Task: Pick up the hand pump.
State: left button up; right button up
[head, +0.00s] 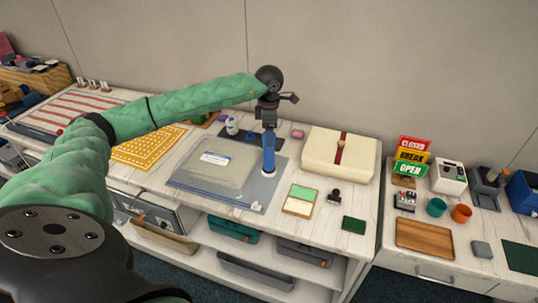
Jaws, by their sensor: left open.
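A blue upright column (268,155), which looks like the hand pump, stands on the grey-blue mat on the white counter. My left gripper (268,121) hangs pointing down directly over its top, at the end of the green-sleeved arm. The gripper is open. Its fingers are small and dark here, and I cannot tell whether they touch the pump or are around its top. The pump's upper end is partly hidden by the gripper. My right gripper is not in view.
A clear flat packet (215,165) lies left of the pump. A cream box with a red band (320,154) stands to its right. A stamp (334,195) and a green-and-cream pad (300,200) lie front right. The wall is behind.

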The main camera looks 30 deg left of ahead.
pick_arm(q)
grip_shut()
dwell(0.3)
jog(key=shift+r, duration=0.1)
